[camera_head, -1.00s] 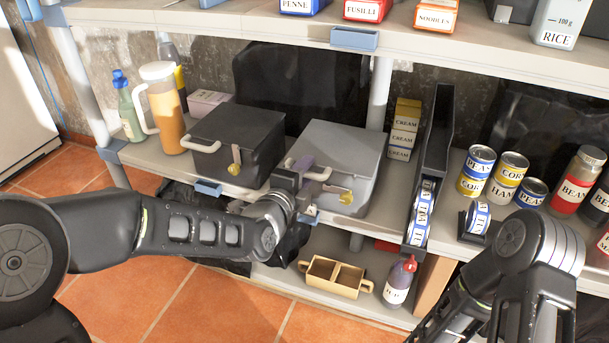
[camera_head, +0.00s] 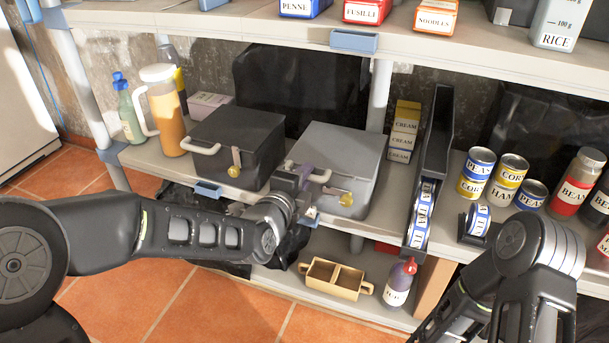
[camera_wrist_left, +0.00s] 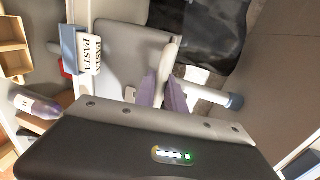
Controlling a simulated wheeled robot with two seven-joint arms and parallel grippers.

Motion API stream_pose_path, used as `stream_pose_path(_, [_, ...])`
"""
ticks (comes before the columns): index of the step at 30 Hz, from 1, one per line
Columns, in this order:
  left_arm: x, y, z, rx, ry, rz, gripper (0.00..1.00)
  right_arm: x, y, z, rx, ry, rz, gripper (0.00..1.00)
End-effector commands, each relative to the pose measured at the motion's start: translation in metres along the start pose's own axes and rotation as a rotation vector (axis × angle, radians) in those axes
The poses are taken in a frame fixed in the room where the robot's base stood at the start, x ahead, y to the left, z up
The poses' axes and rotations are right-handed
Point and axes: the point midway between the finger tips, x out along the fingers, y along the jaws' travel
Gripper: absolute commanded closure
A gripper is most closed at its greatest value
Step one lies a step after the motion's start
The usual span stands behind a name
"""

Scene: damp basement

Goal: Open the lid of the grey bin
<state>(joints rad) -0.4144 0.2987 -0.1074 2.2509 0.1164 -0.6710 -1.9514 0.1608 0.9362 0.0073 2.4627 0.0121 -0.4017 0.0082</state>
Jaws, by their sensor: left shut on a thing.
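The grey bin (camera_head: 340,151) stands on the middle shelf, its lid lying shut as far as I can see. On its front are a pale bar handle (camera_head: 320,176) and a strap latch with a round brass-coloured knob (camera_head: 346,199). My left gripper (camera_head: 306,174) is at the left of the bin's front, shut on the handle. In the left wrist view the purple fingers (camera_wrist_left: 164,94) close around the pale handle (camera_wrist_left: 168,62), in front of the grey bin (camera_wrist_left: 125,45). My right arm is at the lower right; its fingertips do not show.
A black bin (camera_head: 240,130) with a similar handle stands close on the left. A tall dark can rack (camera_head: 434,150) and cream cartons (camera_head: 404,130) are on the right. The upper shelf (camera_head: 270,27) overhangs behind. A wooden caddy (camera_head: 335,279) sits below.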

Motion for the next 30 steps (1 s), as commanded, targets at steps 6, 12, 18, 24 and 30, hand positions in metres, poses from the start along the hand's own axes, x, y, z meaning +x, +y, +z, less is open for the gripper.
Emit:
stream_pose_path(6, [0.0, 0.0, 0.0, 0.0, 0.0, 0.001, 1.0, 0.0, 0.0, 0.0, 0.0, 0.0, 0.0, 0.64])
stream_pose_path(12, [0.0, 0.0, 0.0, 0.0, 0.0, 0.001, 1.0, 0.0, 0.0, 0.0, 0.0, 0.0, 0.0, 0.64])
stream_pose_path(18, [0.0, 0.0, 0.0, 0.0, 0.0, 0.001, 1.0, 0.0, 0.0, 0.0, 0.0, 0.0, 0.0, 0.64])
stream_pose_path(24, [0.0, 0.0, 0.0, 0.0, 0.0, 0.001, 1.0, -0.001, 0.0, 0.0, 0.0, 0.0, 0.0, 0.64])
stream_pose_path(30, [-0.001, -0.006, 0.0, 0.0, 0.0, 0.013, 1.0, -0.01, -0.004, 0.001, -0.001, -0.002, 0.001, 0.64])
